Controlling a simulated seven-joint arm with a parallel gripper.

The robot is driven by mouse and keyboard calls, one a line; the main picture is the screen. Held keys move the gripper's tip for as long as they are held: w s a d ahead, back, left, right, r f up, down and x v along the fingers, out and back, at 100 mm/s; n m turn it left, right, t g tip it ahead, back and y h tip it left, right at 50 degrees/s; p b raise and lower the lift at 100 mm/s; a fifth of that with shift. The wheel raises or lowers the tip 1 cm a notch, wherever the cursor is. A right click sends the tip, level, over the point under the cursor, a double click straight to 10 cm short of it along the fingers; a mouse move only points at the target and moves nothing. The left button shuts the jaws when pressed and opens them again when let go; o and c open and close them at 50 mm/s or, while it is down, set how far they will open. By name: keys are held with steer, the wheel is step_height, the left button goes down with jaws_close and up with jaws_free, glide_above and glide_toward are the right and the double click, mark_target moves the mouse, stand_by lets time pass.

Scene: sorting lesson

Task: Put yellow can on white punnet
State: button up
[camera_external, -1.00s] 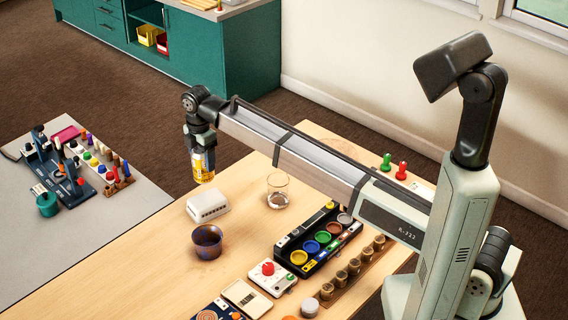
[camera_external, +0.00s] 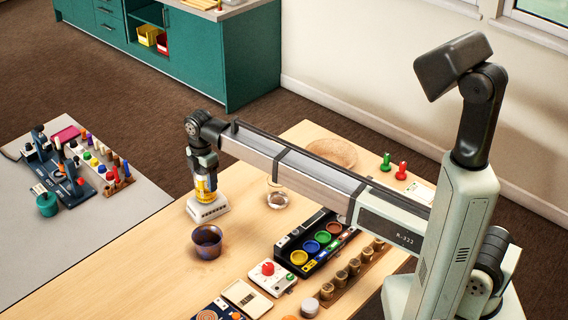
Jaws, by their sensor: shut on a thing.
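The yellow can (camera_external: 204,194) is held upright in my gripper (camera_external: 205,183), whose fingers are shut on it. The white punnet (camera_external: 208,210) sits on the wooden table directly under the can. The can's lower end is at the punnet's top; I cannot tell whether it touches. The can and gripper hide part of the punnet's top.
A dark blue-brown cup (camera_external: 207,241) stands just in front of the punnet. A clear glass (camera_external: 277,200) stands to its right, partly behind my arm. A black tray with coloured round pots (camera_external: 318,243) lies farther right. A round tan disc (camera_external: 333,152) lies behind my arm.

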steer(key=o, duration=1.3)
steer(key=shift+c, duration=0.2)
step_height(320, 180, up, 12)
steer(key=shift+r, duration=0.1)
